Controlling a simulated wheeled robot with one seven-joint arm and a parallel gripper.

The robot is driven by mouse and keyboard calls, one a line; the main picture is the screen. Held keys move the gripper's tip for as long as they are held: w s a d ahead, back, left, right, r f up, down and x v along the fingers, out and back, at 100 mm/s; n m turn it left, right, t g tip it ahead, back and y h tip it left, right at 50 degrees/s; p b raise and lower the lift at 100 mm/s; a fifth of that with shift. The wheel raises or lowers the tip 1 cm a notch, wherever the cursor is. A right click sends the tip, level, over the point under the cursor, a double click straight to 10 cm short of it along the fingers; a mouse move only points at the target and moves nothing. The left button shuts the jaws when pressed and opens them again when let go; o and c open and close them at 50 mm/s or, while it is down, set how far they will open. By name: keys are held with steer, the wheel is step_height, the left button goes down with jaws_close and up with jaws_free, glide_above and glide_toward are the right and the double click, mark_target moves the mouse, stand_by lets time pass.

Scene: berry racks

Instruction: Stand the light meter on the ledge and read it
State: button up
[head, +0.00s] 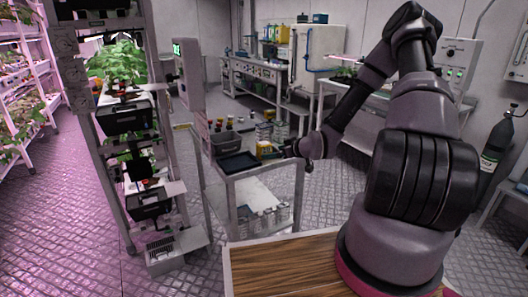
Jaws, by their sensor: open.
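My gripper (289,151) is at the right edge of the cart top, pointing left, and looks empty. It is open, though its fingers are small in this view. A small yellow object (264,147) stands on the cart just left of the fingertips. I cannot tell whether it is the light meter, or whether the fingers touch it. The plant rack (118,200) on the left has small pale shelves jutting out, one at mid height (174,188) and one low down (192,238). I cannot tell which one is the ledge.
A wooden top (285,266) lies in front. Open metal floor (95,250) shows at left. A gas cylinder (497,140) stands at right.

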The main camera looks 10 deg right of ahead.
mark_target(261, 143)
steer(key=t, duration=0.1)
steer(key=a+f+m+t, duration=0.1)
steer(key=t, duration=0.1)
steer(key=shift+w+a+f+y, duration=0.2)
steer(key=shift+w+f+y, duration=0.1)
steer(key=shift+y, duration=0.1)
steer(key=t, duration=0.1)
steer(key=m+t+h, duration=0.1)
steer(key=m+t, duration=0.1)
steer(key=shift+w+d+r, duration=0.1)
steer(key=shift+d+r, duration=0.2)
steer(key=x, duration=1)
steer(key=shift+w+d+f, duration=0.1)
steer(key=shift+w, duration=0.35)
jaws_close()
